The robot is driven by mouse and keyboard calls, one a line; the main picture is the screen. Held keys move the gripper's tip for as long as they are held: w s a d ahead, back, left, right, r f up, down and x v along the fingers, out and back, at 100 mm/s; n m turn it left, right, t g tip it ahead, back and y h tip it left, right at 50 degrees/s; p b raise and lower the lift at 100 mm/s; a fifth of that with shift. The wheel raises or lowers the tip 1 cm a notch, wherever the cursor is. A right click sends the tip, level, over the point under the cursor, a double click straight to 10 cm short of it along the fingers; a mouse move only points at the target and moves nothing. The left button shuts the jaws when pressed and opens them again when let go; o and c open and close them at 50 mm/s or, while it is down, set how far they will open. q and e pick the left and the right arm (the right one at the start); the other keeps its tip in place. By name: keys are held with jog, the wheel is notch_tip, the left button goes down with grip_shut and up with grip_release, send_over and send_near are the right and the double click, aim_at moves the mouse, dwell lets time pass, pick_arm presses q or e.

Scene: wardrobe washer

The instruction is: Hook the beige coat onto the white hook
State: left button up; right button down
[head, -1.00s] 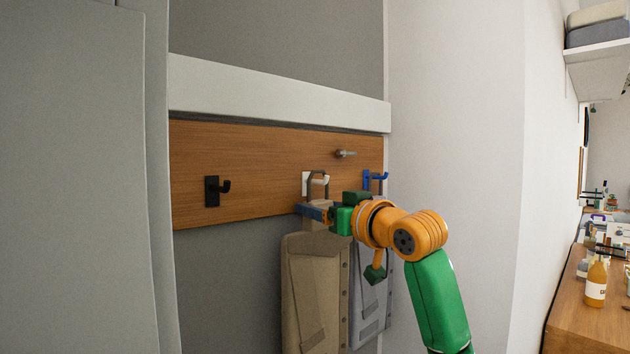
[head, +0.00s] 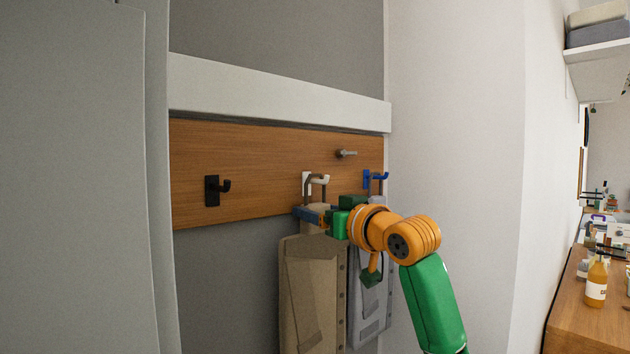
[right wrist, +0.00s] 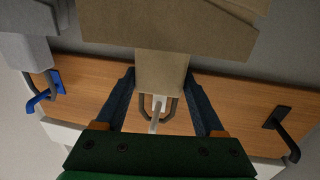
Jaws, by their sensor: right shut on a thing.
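The beige coat (head: 312,285) hangs upright in front of the wooden board, its dark loop (head: 317,186) at the top. The white hook (head: 307,182) is on the board, and the loop appears to be around its arm. In the right wrist view the white hook (right wrist: 154,116) passes across the loop (right wrist: 174,106); I cannot tell whether the loop bears on it. My right gripper (head: 312,216) is shut on the neck of the beige coat, just below the loop. In the right wrist view its fingers flank this neck (right wrist: 161,72). My left gripper is not in view.
A blue hook (head: 377,177) with a grey coat (head: 368,300) is close on the right. A black hook (head: 215,189) is empty on the left. A metal peg (head: 346,153) sticks out above. A grey panel (head: 75,180) stands at left.

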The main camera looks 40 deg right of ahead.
jog(key=shift+f, duration=0.1)
dwell(0.4)
grip_release()
jog(key=b+v, duration=0.3)
jog(key=v, duration=0.4)
jog(key=shift+s, duration=0.35)
